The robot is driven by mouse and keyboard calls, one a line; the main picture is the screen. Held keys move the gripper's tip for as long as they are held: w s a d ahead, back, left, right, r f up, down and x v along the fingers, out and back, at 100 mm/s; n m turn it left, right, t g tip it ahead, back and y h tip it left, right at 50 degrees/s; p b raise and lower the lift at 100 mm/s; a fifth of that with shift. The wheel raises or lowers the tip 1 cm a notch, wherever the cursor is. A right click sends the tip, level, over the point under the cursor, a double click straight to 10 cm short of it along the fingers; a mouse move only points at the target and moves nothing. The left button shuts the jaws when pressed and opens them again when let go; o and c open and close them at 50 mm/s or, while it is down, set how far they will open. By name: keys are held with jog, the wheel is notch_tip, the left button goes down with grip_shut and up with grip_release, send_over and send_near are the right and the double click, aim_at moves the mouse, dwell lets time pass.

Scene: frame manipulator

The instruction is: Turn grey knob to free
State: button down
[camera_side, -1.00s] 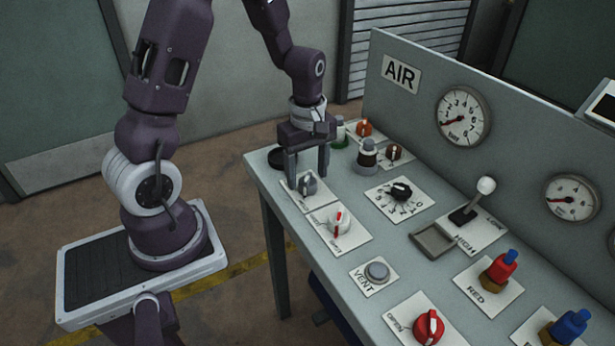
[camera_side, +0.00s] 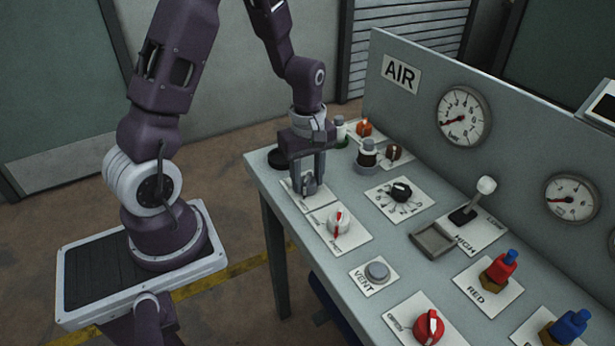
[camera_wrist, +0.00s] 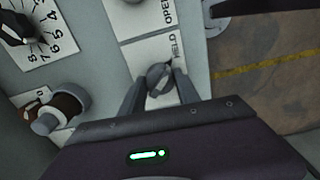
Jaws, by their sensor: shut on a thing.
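The grey knob (camera_wrist: 158,78) sits on a white label plate (camera_wrist: 150,52) at the near left corner of the bench. In the wrist view the plate reads HELD on one side; the rest of its lettering is hidden. My gripper (camera_wrist: 161,86) is shut on the grey knob, one finger on each side of it. In the side view my gripper (camera_side: 308,186) points straight down and its fingers hide most of the knob.
A white knob with a red mark (camera_side: 338,221) is close beside on its own plate. A grey VENT button (camera_side: 377,272) and a red knob (camera_side: 429,326) are nearer the front.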

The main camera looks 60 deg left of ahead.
jog(key=m, duration=0.4)
jog(key=shift+m, duration=0.4)
jog(key=m, duration=0.8)
jog(key=shift+m, duration=2.3)
jog(key=c, duration=0.9)
grip_release()
